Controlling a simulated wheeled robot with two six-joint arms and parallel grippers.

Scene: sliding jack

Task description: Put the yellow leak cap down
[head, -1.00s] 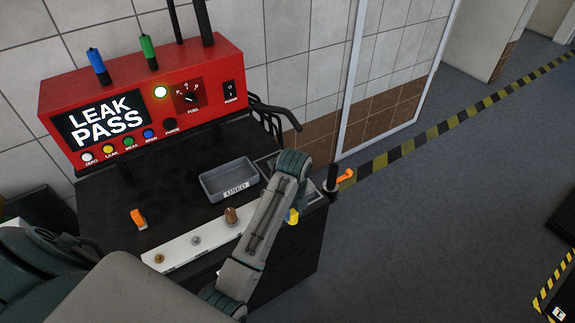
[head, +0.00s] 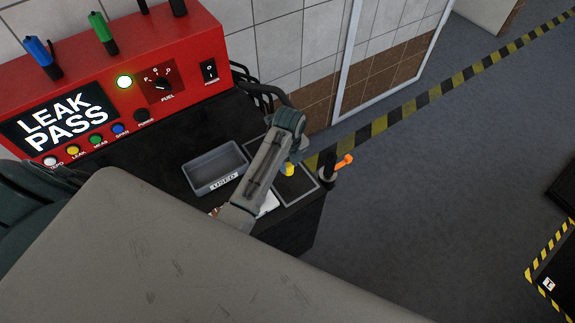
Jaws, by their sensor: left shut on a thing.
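The yellow leak cap (head: 289,169) shows as a small yellow piece just beyond my left forearm. It is near the black bench's outlined square (head: 310,198) at the right end. My left gripper (head: 291,162) is mostly hidden behind its own wrist and is shut on the cap. I cannot tell whether the cap touches the bench. My right gripper is not in view.
A grey tray marked USED (head: 207,175) stands left of my forearm. The red tester (head: 180,50) shows LEAK PASS behind it. An orange-handled part (head: 343,161) stands at the bench's right corner. My arm hides much of the front.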

